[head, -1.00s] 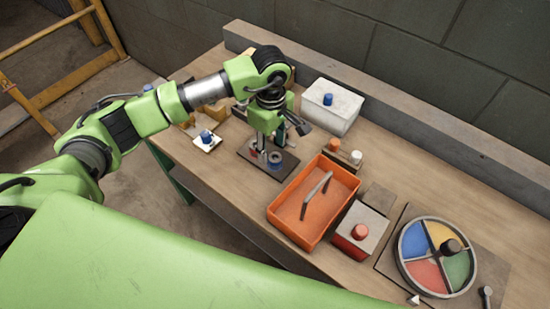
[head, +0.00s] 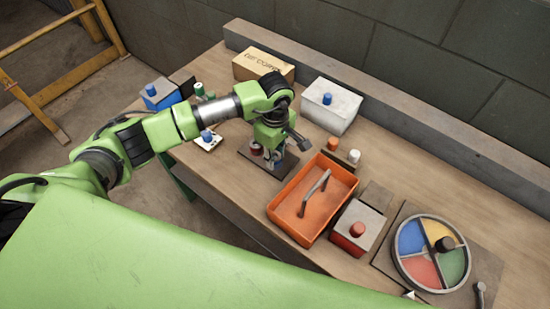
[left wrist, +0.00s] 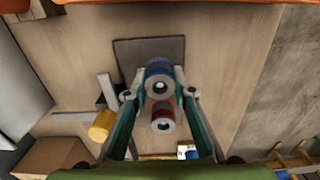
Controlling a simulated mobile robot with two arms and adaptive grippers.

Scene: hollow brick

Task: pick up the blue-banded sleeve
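The blue-banded sleeve (left wrist: 160,78) stands on a dark plate (left wrist: 128,55) in the left wrist view, its round bore facing the camera. A red-banded sleeve (left wrist: 163,118) stands close beside it, nearer the bottom of that picture. My left gripper (left wrist: 160,88) is open, with one finger on each side of the blue-banded sleeve; I cannot tell whether they touch it. In the head view my left gripper (head: 270,157) points down over the plate (head: 267,176) and mostly hides the blue-banded sleeve. The red-banded sleeve (head: 256,149) shows beside the fingers. My right gripper is not in view.
An orange tray (head: 285,212) with a handle lies close to the plate's right. A white box (head: 332,108) and a cardboard box (head: 263,66) stand behind. A red box (head: 352,238) and a coloured wheel (head: 433,253) are further right. A table edge is in front.

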